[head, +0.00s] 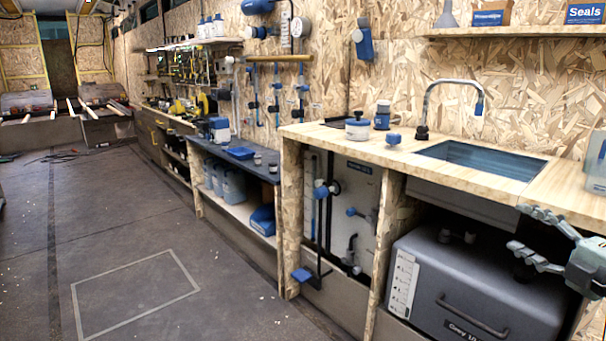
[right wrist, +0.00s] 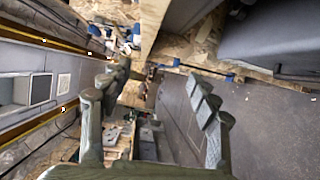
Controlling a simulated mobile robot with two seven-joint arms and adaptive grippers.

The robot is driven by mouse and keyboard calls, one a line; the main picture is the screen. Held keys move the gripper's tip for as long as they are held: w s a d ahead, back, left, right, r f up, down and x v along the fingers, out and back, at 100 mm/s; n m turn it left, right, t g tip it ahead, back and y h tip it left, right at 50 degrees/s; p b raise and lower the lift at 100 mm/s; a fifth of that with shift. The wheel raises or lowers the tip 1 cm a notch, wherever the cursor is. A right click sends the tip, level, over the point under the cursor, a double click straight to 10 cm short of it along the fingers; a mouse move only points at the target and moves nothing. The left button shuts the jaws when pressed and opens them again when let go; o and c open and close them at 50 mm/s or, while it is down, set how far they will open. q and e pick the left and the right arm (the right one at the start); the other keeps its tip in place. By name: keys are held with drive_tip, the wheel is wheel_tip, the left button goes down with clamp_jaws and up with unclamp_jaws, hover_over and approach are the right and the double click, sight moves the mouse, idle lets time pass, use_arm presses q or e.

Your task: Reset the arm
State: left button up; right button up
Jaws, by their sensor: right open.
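My right gripper (head: 532,232) shows at the right edge of the head view, in front of the counter's front edge below the sink. Its fingers are spread apart and hold nothing. In the right wrist view the same gripper (right wrist: 160,100) is open, with empty space between its fingers and the floor and workshop behind. My left gripper is not in either view.
A wooden counter (head: 400,150) with a sink (head: 485,158) runs along the right wall. A grey case (head: 470,290) stands under it, close below the gripper. The floor (head: 130,230) at left is mostly clear.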

drive_tip(key=s+d+f+m+g+h, duration=0.1)
drive_tip(key=s+f+m+g+h, duration=0.2)
drive_tip(key=f, duration=0.5)
drive_tip(key=s+d+f+m+h, duration=0.1)
drive_tip(key=s+f+m+h, duration=0.2)
drive_tip(key=f+m, duration=0.4)
drive_tip(key=s+d+f+m+g+h, duration=0.1)
drive_tip(key=s+f+m+g+h, duration=0.2)
drive_tip(key=f, duration=0.7)
drive_tip(key=s+a+f+m+g+y, duration=0.2)
drive_tip(key=s+a+f+m+g, duration=0.5)
drive_tip(key=s+a+f, duration=1)
drive_tip(key=s+a, duration=0.1)
drive_tip(key=s, duration=0.1)
drive_tip(key=shift+s+a+f+g+y, duration=0.25)
drive_tip(key=shift+s+a+g+y, duration=0.1)
drive_tip(key=shift+s+g+y, duration=0.05)
